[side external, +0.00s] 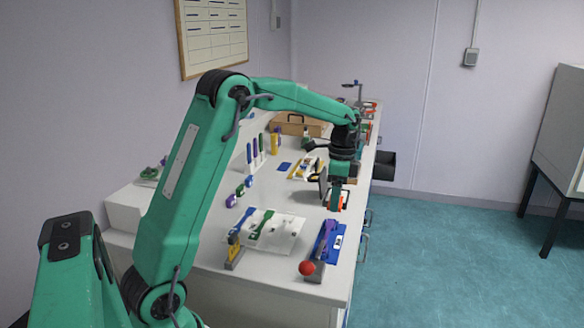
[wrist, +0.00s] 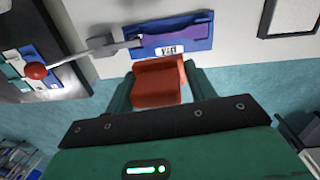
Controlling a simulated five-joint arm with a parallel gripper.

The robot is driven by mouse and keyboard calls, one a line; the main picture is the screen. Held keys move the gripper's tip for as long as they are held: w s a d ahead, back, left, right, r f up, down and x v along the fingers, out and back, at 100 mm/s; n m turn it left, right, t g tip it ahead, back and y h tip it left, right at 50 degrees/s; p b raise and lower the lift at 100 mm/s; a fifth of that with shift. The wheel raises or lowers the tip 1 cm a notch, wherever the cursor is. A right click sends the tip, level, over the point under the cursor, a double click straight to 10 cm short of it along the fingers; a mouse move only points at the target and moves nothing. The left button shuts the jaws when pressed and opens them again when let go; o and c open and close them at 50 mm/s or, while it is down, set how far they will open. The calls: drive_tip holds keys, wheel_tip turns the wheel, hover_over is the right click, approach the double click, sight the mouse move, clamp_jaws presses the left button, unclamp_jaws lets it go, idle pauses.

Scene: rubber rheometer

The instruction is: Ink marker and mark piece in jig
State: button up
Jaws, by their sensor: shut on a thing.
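My gripper (side external: 336,202) is shut on an orange-red block (wrist: 158,82), which I take to be the marker; its fingers stand on both sides of the block in the wrist view. The block's marking face is not clear. The blue jig (side external: 335,252) lies on the bench nearer the side camera, with a purple piece (side external: 325,238) in it. The jig also shows in the wrist view (wrist: 180,49), beyond the block, with the purple piece (wrist: 175,31) along it and a small printed white label. My gripper is apart from the jig. No ink pad can be told for certain.
A red ball knob (side external: 307,268) stands by the jig's near end. A white sheet (side external: 285,240) with green and blue pieces lies to the left, near a grey and yellow block (side external: 233,252). Bottles and coloured items stand farther back. The bench's right edge is close to my gripper.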

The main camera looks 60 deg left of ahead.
drive_tip(key=shift+s+a+f+m, duration=0.2)
drive_tip(key=shift+s+a+f, duration=0.05)
drive_tip(key=shift+a+f, duration=0.3)
drive_tip(key=shift+s+a+f+m, duration=0.2)
drive_tip(key=shift+a+f, duration=0.2)
drive_tip(key=shift+f, duration=0.2)
drive_tip(key=shift+f, duration=0.1)
hover_over(326, 235)
drive_tip(key=shift+w+f, duration=0.15)
drive_tip(key=shift+f, duration=2.7)
drive_tip(key=shift+f, duration=0.55)
drive_tip(key=shift+r, duration=0.15)
drive_tip(key=shift+r, duration=3.4)
drive_tip(key=shift+f, duration=0.2)
